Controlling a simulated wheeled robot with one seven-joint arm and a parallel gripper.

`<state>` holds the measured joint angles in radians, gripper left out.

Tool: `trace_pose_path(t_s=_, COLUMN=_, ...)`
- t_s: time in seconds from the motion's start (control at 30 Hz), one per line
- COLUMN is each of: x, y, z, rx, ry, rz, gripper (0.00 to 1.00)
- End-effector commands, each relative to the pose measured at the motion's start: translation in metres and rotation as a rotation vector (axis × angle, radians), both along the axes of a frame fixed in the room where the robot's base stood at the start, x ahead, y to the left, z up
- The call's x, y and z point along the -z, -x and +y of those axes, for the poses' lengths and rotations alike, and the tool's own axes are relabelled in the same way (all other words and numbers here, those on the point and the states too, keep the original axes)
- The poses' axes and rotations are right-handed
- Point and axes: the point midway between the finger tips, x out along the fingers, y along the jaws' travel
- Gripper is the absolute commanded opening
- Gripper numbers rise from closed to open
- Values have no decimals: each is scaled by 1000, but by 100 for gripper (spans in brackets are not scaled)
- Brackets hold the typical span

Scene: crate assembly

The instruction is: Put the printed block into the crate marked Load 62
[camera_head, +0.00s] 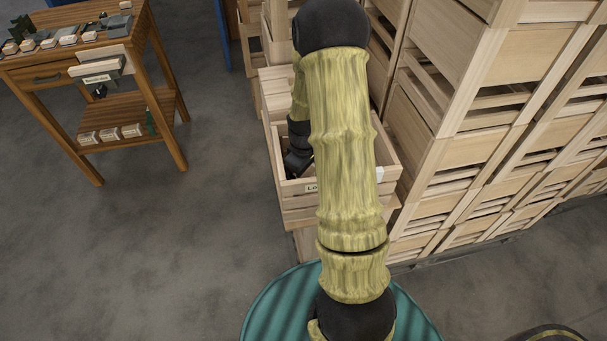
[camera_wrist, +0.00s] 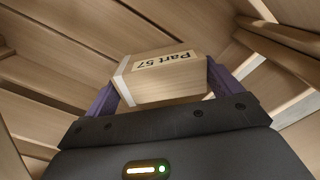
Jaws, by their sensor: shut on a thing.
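The printed block (camera_wrist: 165,82), pale wood with a label reading "Part 57", is held between the two purple fingers of my gripper (camera_wrist: 161,88) in the wrist view. Wooden slatted walls surround it there. In the head view, an open wooden crate (camera_head: 298,206) stands in front of the stacks. Its front label begins "Lo"; my arm hides the rest, so I cannot read its number. The dark end of my arm reaches down at this crate's left inner side. The block and fingers are hidden in the head view. I cannot tell whether the block touches the crate floor.
Tall stacks of wooden crates (camera_head: 450,140) fill the right side. A wooden workbench (camera_head: 150,95) with a drawer stands at the left, bearing several small blocks on top and on its lower shelf. The grey floor (camera_head: 190,240) between them is clear.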

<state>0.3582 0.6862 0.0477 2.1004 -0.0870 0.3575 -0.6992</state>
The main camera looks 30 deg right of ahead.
Motion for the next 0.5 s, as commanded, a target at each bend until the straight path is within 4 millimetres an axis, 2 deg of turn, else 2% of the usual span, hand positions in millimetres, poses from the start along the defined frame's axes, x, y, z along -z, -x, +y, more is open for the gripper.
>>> trace_pose_path(t_s=0.4, x=6, y=0, z=0, rx=0, ry=0, rz=-1, gripper=61)
trace_pose_path(t_s=0.43, x=6, y=0, z=0, rx=0, ry=0, rz=-1, gripper=96)
trace_pose_path(t_s=0.5, x=5, y=0, z=0, rx=0, ry=0, rz=-1, gripper=100)
